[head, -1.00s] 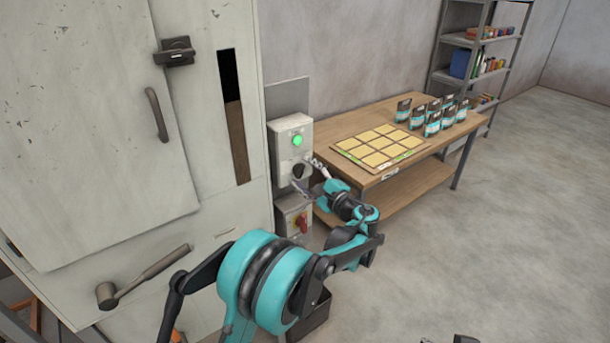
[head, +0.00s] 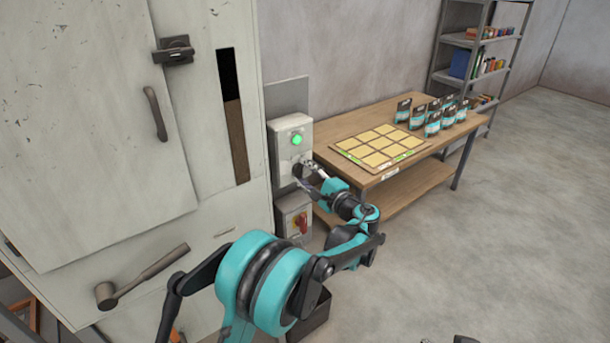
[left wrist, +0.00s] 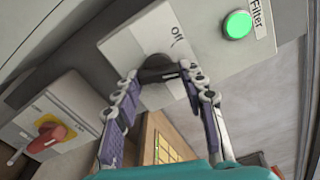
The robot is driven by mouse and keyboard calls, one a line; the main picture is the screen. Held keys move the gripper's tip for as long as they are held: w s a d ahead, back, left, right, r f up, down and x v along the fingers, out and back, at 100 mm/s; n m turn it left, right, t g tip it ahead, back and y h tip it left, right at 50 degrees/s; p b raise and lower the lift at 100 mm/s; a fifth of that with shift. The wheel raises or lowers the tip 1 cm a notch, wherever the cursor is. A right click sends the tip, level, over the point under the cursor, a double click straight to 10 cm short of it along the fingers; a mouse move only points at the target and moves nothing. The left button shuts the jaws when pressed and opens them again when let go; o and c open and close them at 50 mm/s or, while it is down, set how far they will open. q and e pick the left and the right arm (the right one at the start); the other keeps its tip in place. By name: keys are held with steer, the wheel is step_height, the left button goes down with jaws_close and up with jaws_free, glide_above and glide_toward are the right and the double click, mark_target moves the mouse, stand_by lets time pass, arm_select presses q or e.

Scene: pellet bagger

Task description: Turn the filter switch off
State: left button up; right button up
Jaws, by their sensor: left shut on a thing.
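The filter switch is a dark rotary knob (left wrist: 160,69) on a light plate marked "Off", in the left wrist view. It sits on a grey control box (head: 290,128) beside the tall cabinet. A green lamp (left wrist: 238,24) on the box, with a "Filter" label next to it, is lit; it also shows in the head view (head: 297,140). My left gripper (left wrist: 160,82) is shut on the knob, with a finger on each side of it. In the head view the left gripper (head: 306,170) partly hides the knob. My right gripper is not clearly in view.
A lower box with a red rotary switch (left wrist: 50,137) is close below the control box. A wooden table (head: 400,172) with a yellow-squared board and several pouches stands to the right. A grey shelf (head: 462,75) is behind. The floor at right is clear.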

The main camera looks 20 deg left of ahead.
arm_select(q)
steer(key=shift+r+n+b, duration=0.15)
steer(key=shift+n+b, duration=0.35)
steer(key=shift+n, duration=4.3)
steer(key=o, duration=1.2)
steer(key=shift+c, duration=0.2)
steer(key=shift+s, duration=0.1)
steer(key=v, duration=1.2)
steer(key=shift+a, duration=0.15)
